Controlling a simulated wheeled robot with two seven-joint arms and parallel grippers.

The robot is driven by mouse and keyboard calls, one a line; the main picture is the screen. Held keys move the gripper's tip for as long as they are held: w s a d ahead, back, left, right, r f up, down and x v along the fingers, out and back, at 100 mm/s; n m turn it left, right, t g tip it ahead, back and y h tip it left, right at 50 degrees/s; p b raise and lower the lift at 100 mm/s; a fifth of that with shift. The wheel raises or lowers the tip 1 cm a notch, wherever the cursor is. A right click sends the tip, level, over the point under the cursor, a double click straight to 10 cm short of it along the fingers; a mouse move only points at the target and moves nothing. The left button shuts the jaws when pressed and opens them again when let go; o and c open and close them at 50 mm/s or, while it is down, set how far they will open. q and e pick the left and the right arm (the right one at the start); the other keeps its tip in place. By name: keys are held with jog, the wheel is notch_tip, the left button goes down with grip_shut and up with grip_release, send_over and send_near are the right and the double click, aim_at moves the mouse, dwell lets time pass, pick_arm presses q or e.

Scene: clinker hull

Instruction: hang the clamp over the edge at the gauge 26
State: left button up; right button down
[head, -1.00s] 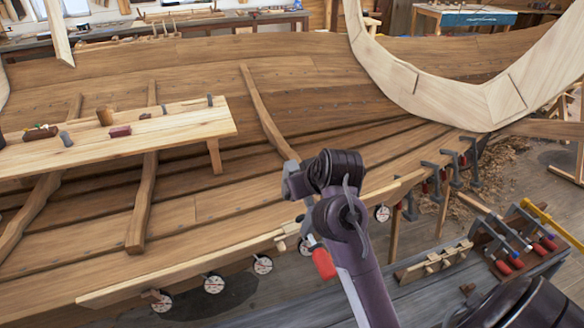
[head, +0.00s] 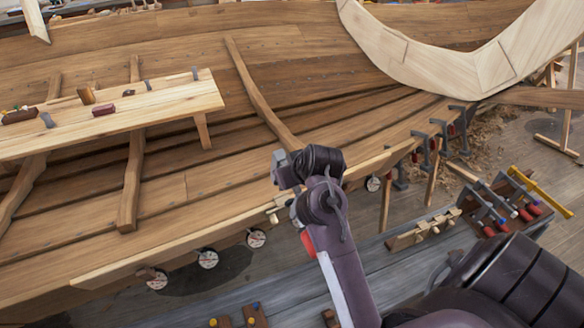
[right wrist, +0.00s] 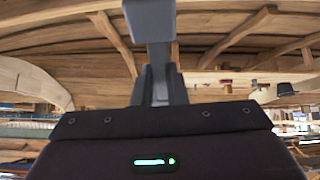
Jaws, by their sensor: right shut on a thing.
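My right gripper (head: 286,172) is over the near edge of the hull, partly hidden by my own wrist. It is shut on the grey clamp, whose red handle (head: 307,241) hangs below my forearm. In the right wrist view the clamp's grey body (right wrist: 150,22) stands up beyond the gripper (right wrist: 154,88). Round gauges hang along the hull's edge: one at the left (head: 157,279), one beside it (head: 207,259), one nearer the clamp (head: 256,238) and one right of my arm (head: 373,183). Their numbers are too small to read. Whether the clamp touches the edge is hidden. My left gripper is out of view.
Several clamps (head: 436,140) hang on the hull's edge at the right. A rack with red-handled clamps (head: 507,205) stands on the grey bench (head: 385,260). A plank (head: 130,115) with small tools lies across the hull at left. A pale curved frame (head: 440,65) rises behind.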

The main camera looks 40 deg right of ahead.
aim_at(283, 196)
jog(key=shift+w+f+b, duration=0.2)
jog(key=shift+f+b, duration=0.5)
jog(key=shift+f, duration=0.1)
jog(key=shift+w+f+b, duration=0.2)
jog(key=shift+f+b, duration=0.5)
jog(key=shift+f, duration=0.05)
jog(key=f+b, duration=0.1)
jog(key=w+f+b, duration=0.1)
jog(key=f+b, duration=0.1)
jog(key=w+d+f+b, duration=0.1)
jog(key=f, duration=0.1)
jog(key=shift+w+b, duration=0.2)
jog(key=shift+b, duration=0.1)
jog(key=f+b, duration=0.1)
jog(key=w+f+b, duration=0.1)
jog(key=f, duration=0.1)
jog(key=shift+f+b, duration=0.2)
jog(key=shift+b, duration=0.1)
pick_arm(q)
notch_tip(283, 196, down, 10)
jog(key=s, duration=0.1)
pick_arm(e)
jog(key=shift+s, duration=0.1)
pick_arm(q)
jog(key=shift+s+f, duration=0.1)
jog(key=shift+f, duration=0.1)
pick_arm(e)
jog(key=shift+f, duration=0.4)
